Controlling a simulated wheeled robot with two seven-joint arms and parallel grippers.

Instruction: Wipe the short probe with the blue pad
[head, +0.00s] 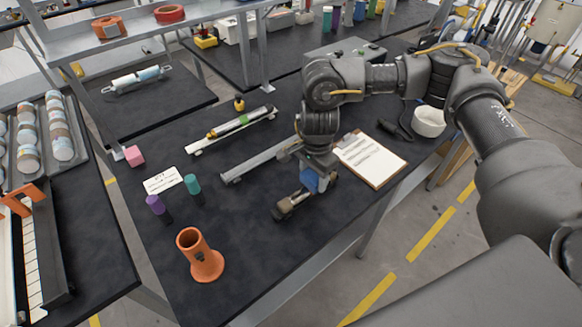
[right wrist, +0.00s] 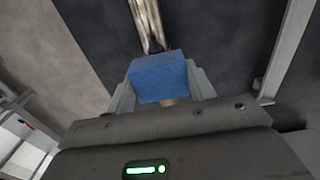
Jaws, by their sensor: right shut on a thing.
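My right gripper (head: 312,178) is shut on the blue pad (head: 308,181) above the near right part of the dark table. The pad fills the space between its fingers in the right wrist view (right wrist: 158,79). A short metallic, brownish probe-like piece (head: 291,204) is just below and left of the pad. In the right wrist view a metallic rod (right wrist: 147,24) with a dark end points at the pad. I cannot tell whether they touch. My left gripper is not in view.
An orange holder (head: 200,258) stands at the near left of the table. Purple (head: 158,208) and teal (head: 193,189) bottles stand behind it. A grey rail (head: 258,159) and a clipboard (head: 370,160) flank my right gripper.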

